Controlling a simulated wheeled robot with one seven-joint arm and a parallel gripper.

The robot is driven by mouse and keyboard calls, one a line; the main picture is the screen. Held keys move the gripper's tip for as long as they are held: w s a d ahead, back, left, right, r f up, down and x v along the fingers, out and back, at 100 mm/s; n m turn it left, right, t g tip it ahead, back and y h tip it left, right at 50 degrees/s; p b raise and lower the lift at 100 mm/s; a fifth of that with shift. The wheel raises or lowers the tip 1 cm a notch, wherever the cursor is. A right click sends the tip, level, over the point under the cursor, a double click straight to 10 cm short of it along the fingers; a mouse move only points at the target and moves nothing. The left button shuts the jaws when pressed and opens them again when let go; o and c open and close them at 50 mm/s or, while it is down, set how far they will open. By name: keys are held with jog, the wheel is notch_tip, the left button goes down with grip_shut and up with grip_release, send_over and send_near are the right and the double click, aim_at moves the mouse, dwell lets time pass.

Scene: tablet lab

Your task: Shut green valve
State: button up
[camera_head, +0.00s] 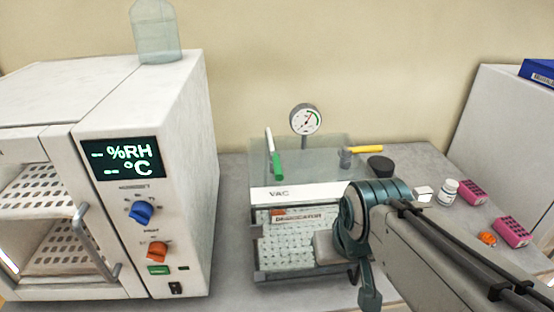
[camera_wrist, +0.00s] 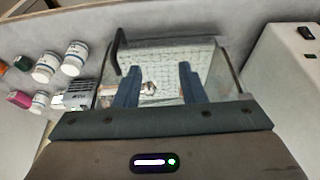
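The green valve (camera_head: 277,165) is on top of the clear vacuum desiccator box (camera_head: 320,189), left of the gauge, in the head view. Its handle has a green part and a white part and runs nearly upright in the picture. A yellow valve (camera_head: 366,150) sits on the right of the box, its handle pointing sideways. My gripper (camera_wrist: 158,82) shows two dark blue fingers standing well apart, with nothing clearly held between them. It is near the front of the desiccator, apart from the green valve. The green valve cannot be made out in the wrist view.
A round gauge (camera_head: 306,119) rises behind the box. A white oven (camera_head: 170,190) with knobs stands on the left. Right of the box are a black stopper (camera_head: 380,166), a white bottle (camera_head: 448,192) and pink racks (camera_head: 513,231). A dark handle (camera_wrist: 119,48) juts by my fingers.

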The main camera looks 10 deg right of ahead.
dwell(0.3)
jog(key=shift+w+r, duration=0.2)
jog(key=shift+r, duration=0.05)
grip_shut()
jog(key=g+y+b, duration=0.4)
jog(key=y+b, duration=0.1)
jog(key=y, duration=0.2)
send_near(280, 167)
jog(key=x, duration=0.7)
jog(key=shift+b, duration=0.3)
